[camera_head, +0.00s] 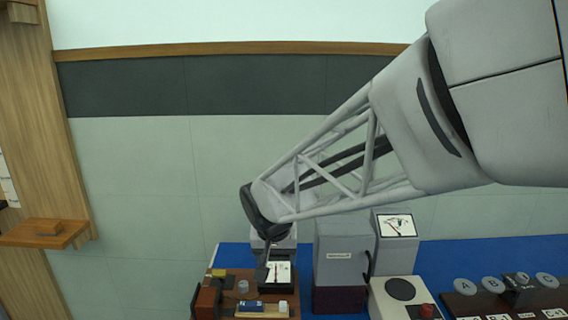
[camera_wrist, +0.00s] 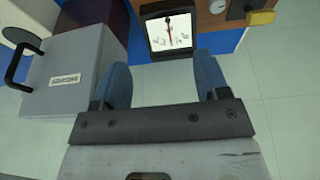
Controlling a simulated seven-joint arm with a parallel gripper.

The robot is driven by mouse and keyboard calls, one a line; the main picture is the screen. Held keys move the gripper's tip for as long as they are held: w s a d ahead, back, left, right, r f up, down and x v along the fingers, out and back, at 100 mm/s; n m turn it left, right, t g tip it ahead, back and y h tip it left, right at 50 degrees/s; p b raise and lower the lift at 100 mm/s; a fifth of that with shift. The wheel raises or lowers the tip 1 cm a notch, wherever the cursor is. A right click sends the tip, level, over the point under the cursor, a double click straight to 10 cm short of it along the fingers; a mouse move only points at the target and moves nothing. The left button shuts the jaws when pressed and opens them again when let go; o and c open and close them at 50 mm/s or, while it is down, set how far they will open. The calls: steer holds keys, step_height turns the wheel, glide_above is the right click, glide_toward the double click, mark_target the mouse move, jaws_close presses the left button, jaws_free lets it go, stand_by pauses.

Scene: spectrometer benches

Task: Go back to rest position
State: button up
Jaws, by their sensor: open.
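My gripper (camera_head: 264,268) hangs at the end of my arm over the left part of the blue bench in the head view. In the wrist view, my gripper (camera_wrist: 163,78) has its two blue-grey fingers spread apart with nothing between them. A small black-framed screen (camera_wrist: 168,35) with a red and dark drawing lies beyond the fingertips. That screen also shows in the head view (camera_head: 279,272), close to the gripper. Whether the gripper touches anything is hard to tell.
A grey box (camera_head: 343,256) with a dark handle stands right of the gripper. A white device (camera_head: 388,303) with a red knob and a dark panel (camera_head: 468,306) with lettered knobs lie further right. A brown board (camera_head: 233,279) with small parts is at left. A wooden shelf (camera_head: 28,236) juts out far left.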

steer(key=s+d+r, duration=0.3)
steer(key=s+d, duration=1.7)
steer(key=s, duration=0.3)
steer(key=shift+s+d+g, duration=0.25)
steer(key=shift+s+g, duration=0.05)
steer(key=shift+g, duration=0.1)
